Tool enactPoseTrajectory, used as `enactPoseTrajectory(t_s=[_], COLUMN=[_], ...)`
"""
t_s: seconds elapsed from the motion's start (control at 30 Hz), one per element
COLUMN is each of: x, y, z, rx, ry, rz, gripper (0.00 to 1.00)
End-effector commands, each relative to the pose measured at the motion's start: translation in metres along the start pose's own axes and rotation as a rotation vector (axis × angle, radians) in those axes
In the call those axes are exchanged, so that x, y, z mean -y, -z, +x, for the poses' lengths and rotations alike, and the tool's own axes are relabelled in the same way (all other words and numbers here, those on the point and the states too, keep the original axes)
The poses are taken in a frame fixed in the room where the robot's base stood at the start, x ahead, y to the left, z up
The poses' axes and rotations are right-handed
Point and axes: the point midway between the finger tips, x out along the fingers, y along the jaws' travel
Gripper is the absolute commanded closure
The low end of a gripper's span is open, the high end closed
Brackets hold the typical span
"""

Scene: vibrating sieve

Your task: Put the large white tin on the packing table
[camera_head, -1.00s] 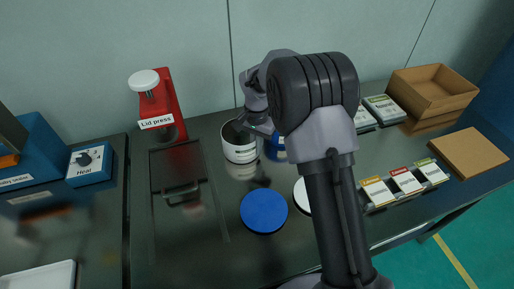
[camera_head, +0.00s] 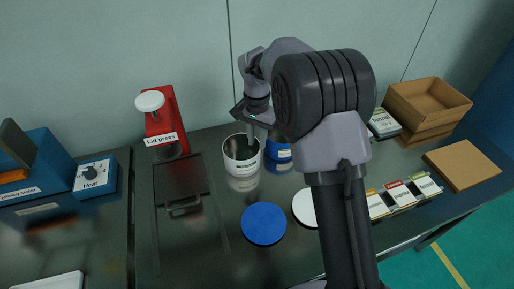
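A large white tin (camera_head: 241,161) with a label stands upright and without a lid on the dark packing table (camera_head: 185,250), near the wall. My gripper (camera_head: 250,136) points down over the tin's right side. One finger appears to reach to or just inside the rim. The other finger is not clear, so I cannot tell whether it is open or shut, or whether it touches the tin. A blue tin (camera_head: 277,154) stands close to the right, partly hidden by my arm.
A blue lid (camera_head: 263,224) and a white lid (camera_head: 303,208) lie in front. A red lid press (camera_head: 163,122) stands left. Label packs (camera_head: 398,194), a cardboard box (camera_head: 428,103) and a flat brown board (camera_head: 461,164) lie right. A blue sealer (camera_head: 93,178) is far left.

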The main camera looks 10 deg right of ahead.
Motion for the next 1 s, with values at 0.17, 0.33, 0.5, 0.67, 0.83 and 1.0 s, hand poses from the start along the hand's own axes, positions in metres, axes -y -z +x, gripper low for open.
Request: enactPoseTrajectory(t_s=[0.17, 0.33, 0.5, 0.67, 0.83, 1.0], x=[-0.004, -0.052, -0.132, -0.184, -0.202, -0.203], y=[-0.003, -0.050, -0.143, -0.215, -0.242, -0.243], z=[-0.030, -0.124, -0.189, -0.185, -0.171, -0.170], rx=[-0.009, -0.084, -0.214, -0.326, -0.377, -0.378], ry=[0.014, 0.129, 0.271, 0.361, 0.393, 0.394], rz=[-0.005, -0.054, -0.127, -0.179, -0.200, -0.202], gripper=[0.76, 0.76, 0.76, 0.76, 0.76, 0.76])
